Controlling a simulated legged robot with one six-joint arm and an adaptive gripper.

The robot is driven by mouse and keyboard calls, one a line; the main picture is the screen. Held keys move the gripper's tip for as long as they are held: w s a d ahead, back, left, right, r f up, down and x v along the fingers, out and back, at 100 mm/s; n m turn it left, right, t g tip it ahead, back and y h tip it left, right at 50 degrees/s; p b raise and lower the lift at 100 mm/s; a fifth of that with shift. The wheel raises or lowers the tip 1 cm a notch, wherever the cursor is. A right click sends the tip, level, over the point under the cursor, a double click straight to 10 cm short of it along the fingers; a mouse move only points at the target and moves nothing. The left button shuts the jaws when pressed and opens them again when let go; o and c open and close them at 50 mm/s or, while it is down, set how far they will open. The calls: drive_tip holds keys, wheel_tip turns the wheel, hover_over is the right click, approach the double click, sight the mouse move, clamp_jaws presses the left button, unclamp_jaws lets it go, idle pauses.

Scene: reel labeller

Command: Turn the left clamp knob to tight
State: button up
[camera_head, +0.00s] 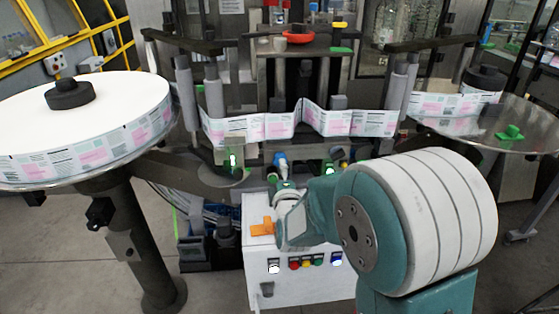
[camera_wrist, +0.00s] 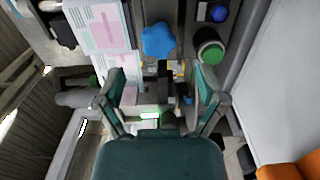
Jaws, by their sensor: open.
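My gripper (camera_head: 280,182) reaches over the white cabinet toward the middle of the labeller. In the wrist view its two fingers (camera_wrist: 160,80) are spread apart, with nothing held between them. A blue star-shaped knob (camera_wrist: 158,40) lies just beyond the fingertips, roughly centred between them and apart from both. The blue knob (camera_head: 281,161) also shows in the head view, just past my gripper. A dark round knob with a green face (camera_wrist: 209,50) is beside the right finger's tip. No marking shows which knob is the left clamp, or how tight it is.
The label web (camera_head: 280,122) runs across behind the knobs from the large left reel (camera_head: 85,125). The white cabinet (camera_head: 300,285) carries coloured buttons and an orange part (camera_head: 262,228). A right plate (camera_head: 490,128) holds a green part. Green-lit fixtures (camera_head: 232,161) stand near the knob.

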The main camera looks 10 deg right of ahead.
drive_tip(key=w, duration=0.6)
drive_tip(key=shift+w, duration=0.2)
drive_tip(key=c, duration=1.1)
